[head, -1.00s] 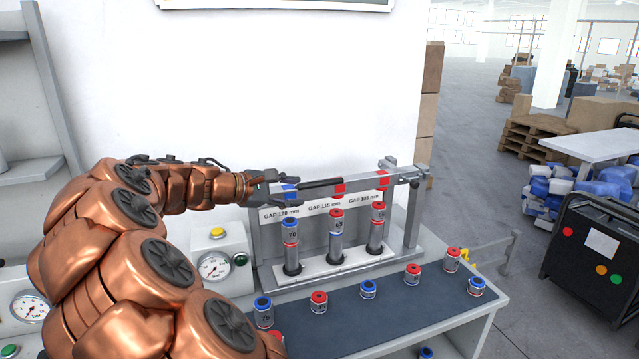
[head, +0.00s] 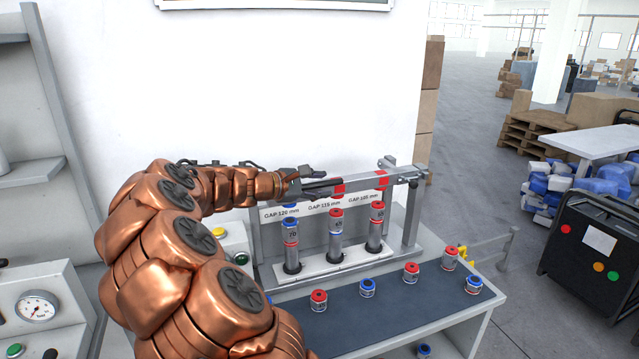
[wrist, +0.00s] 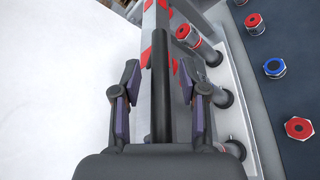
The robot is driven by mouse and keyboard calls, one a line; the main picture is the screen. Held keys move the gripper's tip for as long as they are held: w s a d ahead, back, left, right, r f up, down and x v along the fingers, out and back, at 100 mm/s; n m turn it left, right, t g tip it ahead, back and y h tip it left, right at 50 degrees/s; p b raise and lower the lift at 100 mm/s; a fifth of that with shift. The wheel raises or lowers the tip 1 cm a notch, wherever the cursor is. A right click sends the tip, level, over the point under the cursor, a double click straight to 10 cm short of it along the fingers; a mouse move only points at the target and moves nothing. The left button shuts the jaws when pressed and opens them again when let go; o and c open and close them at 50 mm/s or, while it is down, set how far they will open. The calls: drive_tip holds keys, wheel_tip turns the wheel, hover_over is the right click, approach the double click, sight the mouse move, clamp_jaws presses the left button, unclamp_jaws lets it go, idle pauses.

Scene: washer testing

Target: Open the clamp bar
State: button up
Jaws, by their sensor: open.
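The clamp bar (head: 360,184) is a grey bar with red marks, lying level across the top of the test fixture above the upright cylinders. It also shows in the wrist view (wrist: 147,30). Its dark handle (wrist: 161,95) runs along the bar. My gripper (head: 306,181) is at the left part of the bar, partly overlapping the handle in the head view. In the wrist view my gripper (wrist: 160,88) is open, one finger on each side of the bar and handle, with gaps visible. The bar's left end is hidden by my gripper.
Several cylinders, such as the middle one (head: 336,236), stand in the fixture under the bar. Loose red and blue washered pieces (head: 411,273) stand on the dark bench mat (head: 390,300). A post (head: 413,215) rises at the bar's right end. A white wall is behind.

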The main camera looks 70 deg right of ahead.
drive_tip(key=shift+c, duration=0.3)
clamp_jaws()
idle(0.5)
